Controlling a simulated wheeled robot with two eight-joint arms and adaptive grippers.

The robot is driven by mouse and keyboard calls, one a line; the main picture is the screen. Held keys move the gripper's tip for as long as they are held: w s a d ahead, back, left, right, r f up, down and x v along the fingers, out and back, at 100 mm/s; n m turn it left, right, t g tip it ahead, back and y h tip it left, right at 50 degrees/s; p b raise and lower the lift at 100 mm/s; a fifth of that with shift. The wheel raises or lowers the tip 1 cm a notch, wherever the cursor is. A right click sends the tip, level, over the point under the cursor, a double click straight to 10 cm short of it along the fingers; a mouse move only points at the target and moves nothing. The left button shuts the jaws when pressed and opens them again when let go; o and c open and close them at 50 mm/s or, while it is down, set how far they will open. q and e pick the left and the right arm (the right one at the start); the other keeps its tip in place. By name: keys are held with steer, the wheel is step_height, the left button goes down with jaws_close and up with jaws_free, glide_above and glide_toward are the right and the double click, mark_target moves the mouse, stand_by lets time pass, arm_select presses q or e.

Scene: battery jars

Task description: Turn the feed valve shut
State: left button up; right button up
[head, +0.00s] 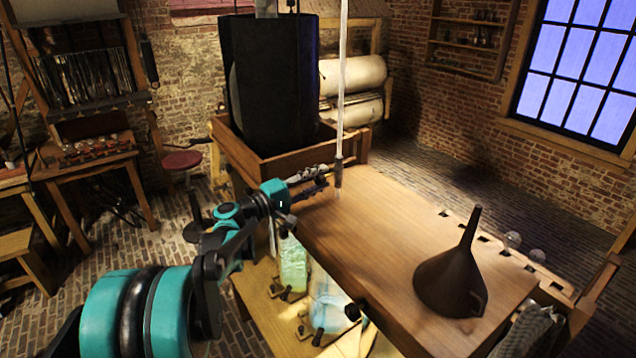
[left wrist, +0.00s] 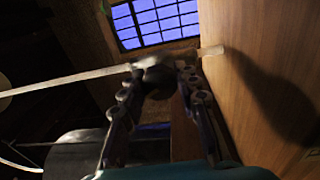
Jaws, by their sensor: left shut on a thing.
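The feed valve (head: 338,172) is a small dark fitting on a thin pale upright tube (head: 342,90), above the far left part of the wooden table top. My left gripper (head: 326,179) reaches it from the left, with its fingertips at the fitting. In the left wrist view, the gripper (left wrist: 160,80) has its two jointed fingers on either side of the dark valve (left wrist: 155,72), shut on it. The fingers partly hide the valve, and I cannot tell how far it is turned. My right gripper is not in view.
A dark funnel (head: 452,275) stands on the near right of the table top (head: 385,225). A large black vessel (head: 268,85) stands in a wooden tray behind the valve. Glass jars (head: 293,262) are below, left of the table top. The middle of the top is clear.

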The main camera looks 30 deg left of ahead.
arm_select(q)
steer(key=m+b, duration=0.1)
steer(key=m, duration=0.4)
steer(key=shift+f+h, duration=0.1)
steer(key=shift+h, duration=0.3)
steer(key=shift+m, duration=0.5)
steer(key=o, duration=1.2)
steer(key=v, duration=1.2)
